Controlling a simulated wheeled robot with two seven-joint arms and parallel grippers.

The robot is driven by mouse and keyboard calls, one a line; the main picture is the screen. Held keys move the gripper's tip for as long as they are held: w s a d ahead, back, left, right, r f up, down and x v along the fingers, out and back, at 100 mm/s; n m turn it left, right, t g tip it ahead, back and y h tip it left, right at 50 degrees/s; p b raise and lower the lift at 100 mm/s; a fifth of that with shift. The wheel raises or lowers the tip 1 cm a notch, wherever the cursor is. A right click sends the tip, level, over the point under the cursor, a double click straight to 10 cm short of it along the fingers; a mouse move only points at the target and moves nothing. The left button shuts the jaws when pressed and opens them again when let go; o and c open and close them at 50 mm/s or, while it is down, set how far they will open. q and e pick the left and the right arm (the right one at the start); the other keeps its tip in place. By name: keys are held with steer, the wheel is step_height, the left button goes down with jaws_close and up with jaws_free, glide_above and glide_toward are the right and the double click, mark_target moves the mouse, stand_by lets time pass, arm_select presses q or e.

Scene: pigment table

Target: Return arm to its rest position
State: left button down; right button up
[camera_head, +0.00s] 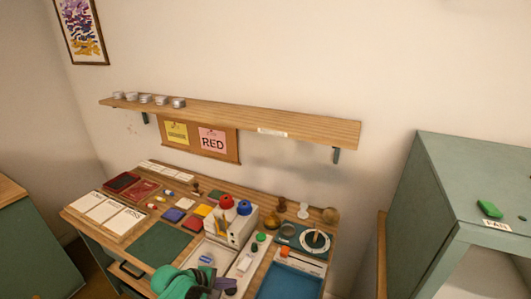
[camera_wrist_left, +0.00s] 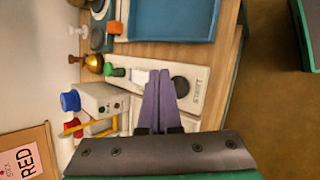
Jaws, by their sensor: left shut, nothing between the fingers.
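My left gripper (camera_head: 224,283) is low in the head view, with its green arm coming in at the bottom edge. It is over the front of the wooden table (camera_head: 75,213). In the left wrist view its two purple fingers (camera_wrist_left: 160,75) are together, with nothing between them. The fingertips appear over a pale panel marked START (camera_wrist_left: 196,80), beside a black round button (camera_wrist_left: 181,87). I cannot tell whether they touch it. My right gripper is not in view.
A white machine (camera_head: 232,228) with red and blue knobs stands behind the gripper. A blue tray (camera_head: 290,284) lies to the right. A green mat (camera_head: 160,243) lies to the left. A wooden shelf (camera_head: 235,118) hangs above. A green cabinet (camera_head: 470,165) stands at right.

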arm_select(q)
steer(key=s+r+m+y, duration=0.2)
steer(key=s+m, duration=0.8)
steer(key=s+a+r+m+g+y, duration=0.2)
steer(key=s+a+r+m+y, duration=0.15)
steer(key=s+a+m, duration=0.55)
steer(key=s+f+n+g+b, duration=0.1)
steer(key=s+f+n+b, duration=0.2)
steer(key=f, duration=2.2)
steer(key=s+a+f+b, duration=0.2)
steer(key=s+f, duration=0.7)
steer(key=f, duration=0.1)
steer(key=s+a+f+m+g+b, duration=0.1)
steer(key=s+a+f+b, duration=0.1)
steer(key=s+f, duration=0.6)
step_height(320, 180, down, 3)
steer(key=shift+s+r+g+y+b, duration=0.1)
steer(key=shift+s+g+y+b, duration=0.25)
steer(key=shift+y+b, duration=0.15)
